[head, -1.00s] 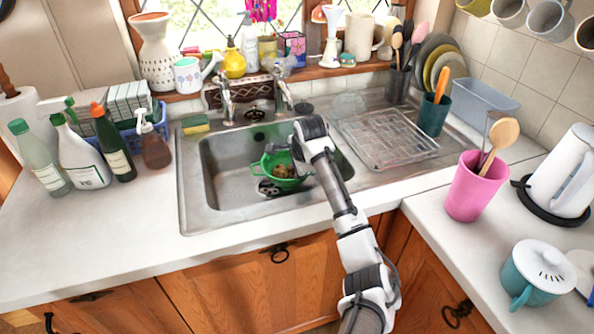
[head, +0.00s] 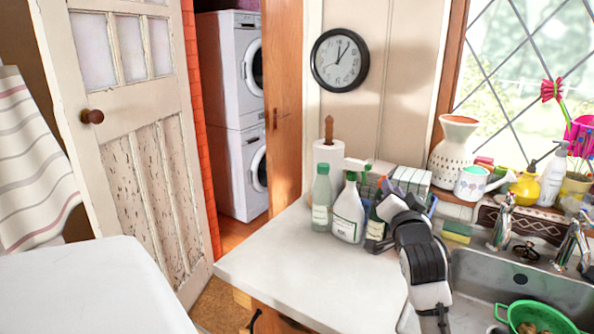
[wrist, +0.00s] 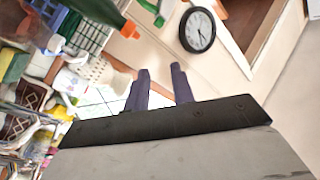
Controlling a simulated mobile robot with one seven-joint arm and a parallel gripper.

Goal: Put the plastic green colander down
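The green plastic colander (head: 502,312) sits in the sink (head: 470,272) at the lower right of the head view, partly cut off by the frame edge. It holds some brownish pieces. My gripper (wrist: 160,75) shows in the wrist view with its two dark fingers apart and nothing between them. The fingertips are hard to make out there.
A green bottle (head: 321,205), a white spray bottle (head: 348,215) and a dark bottle (head: 376,228) stand close by my arm. The white counter (head: 310,275) left of the sink is clear in front. A panelled door (head: 150,150) stands at the left.

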